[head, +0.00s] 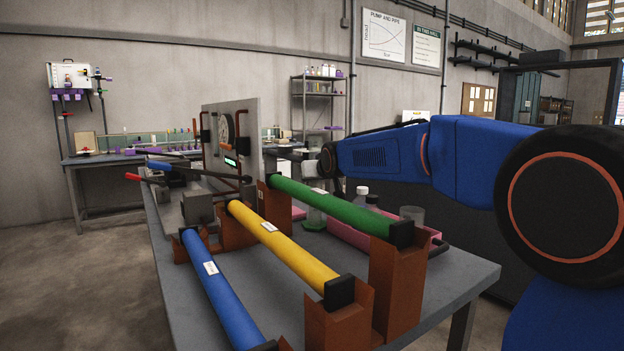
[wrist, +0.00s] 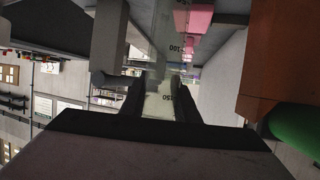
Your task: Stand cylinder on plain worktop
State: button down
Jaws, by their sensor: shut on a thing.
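A clear graduated cylinder (wrist: 163,104) with dark scale marks, "100" and "150" among them, is between the two dark fingers of my gripper (wrist: 159,88) in the wrist view. The gripper is shut on it. In the head view my arm reaches left behind the green pipe, and its wrist end shows above the pipe; the fingertips are hidden there. A clear greenish glass shape (head: 315,218), apparently the cylinder's lower part, shows below the pipe. I cannot tell whether its foot touches anything. The grey worktop (head: 447,283) shows bare at its right front.
Blue (head: 214,285), yellow (head: 285,247) and green (head: 335,206) pipes on rust-brown supports fill the bench front. A gauge panel (head: 236,140) stands to the left.

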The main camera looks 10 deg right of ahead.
jog(key=shift+f, duration=0.15)
jog(key=c, duration=1.4)
grip_release()
jog(key=shift+o, duration=0.2)
jog(key=v, duration=1.1)
jog(key=shift+r, duration=0.25)
jog(key=shift+o, duration=0.4)
jog(key=shift+s+d+r, duration=0.1)
jog(key=shift+s+d, duration=0.05)
jog(key=shift+s, duration=0.25)
